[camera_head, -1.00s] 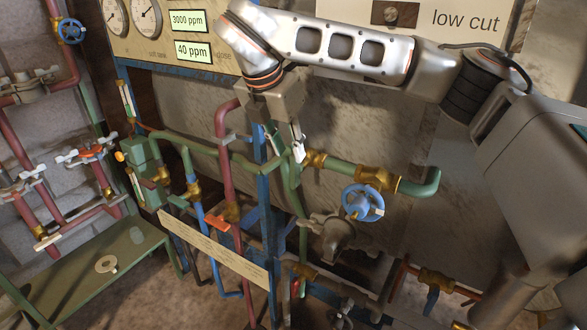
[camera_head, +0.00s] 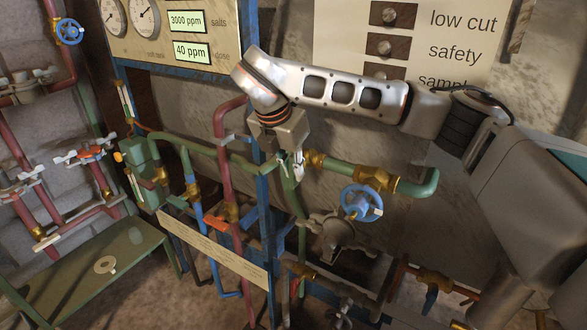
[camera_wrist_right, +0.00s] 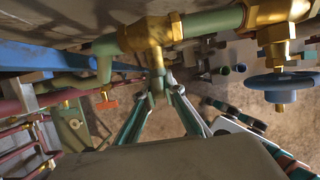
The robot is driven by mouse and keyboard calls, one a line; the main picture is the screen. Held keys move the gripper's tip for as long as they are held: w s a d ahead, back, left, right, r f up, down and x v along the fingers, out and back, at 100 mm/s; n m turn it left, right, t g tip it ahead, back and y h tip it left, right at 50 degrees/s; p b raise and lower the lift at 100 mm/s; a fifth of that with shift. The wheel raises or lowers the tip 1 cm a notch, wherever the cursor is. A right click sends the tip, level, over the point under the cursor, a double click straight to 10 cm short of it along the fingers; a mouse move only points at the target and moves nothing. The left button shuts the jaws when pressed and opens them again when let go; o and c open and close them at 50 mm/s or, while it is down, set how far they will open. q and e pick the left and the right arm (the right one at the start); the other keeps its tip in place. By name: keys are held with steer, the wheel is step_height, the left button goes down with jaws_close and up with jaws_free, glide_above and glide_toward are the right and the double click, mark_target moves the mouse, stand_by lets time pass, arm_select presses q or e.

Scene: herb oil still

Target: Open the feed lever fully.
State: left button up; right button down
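No lever carries a readable "feed" label, so I cannot tell which is the feed lever. An orange lever handle (camera_head: 216,222) sits on the red upright pipe, left of my right gripper; it also shows in the right wrist view (camera_wrist_right: 107,105). Another orange handle (camera_head: 91,153) is on the red pipes at far left. My right gripper (camera_head: 290,170) points down at the green pipe, just left of a brass fitting (camera_head: 315,159). In the right wrist view its two fingers (camera_wrist_right: 162,93) stand apart around or beside the green pipe; contact is unclear. My left gripper is out of view.
A blue handwheel valve (camera_head: 362,203) is at the right, below the green pipe (camera_head: 418,185). A blue upright post (camera_head: 265,225) stands close beside my right gripper. A green bench (camera_head: 85,270) is at lower left. A gauge panel (camera_head: 160,30) is above.

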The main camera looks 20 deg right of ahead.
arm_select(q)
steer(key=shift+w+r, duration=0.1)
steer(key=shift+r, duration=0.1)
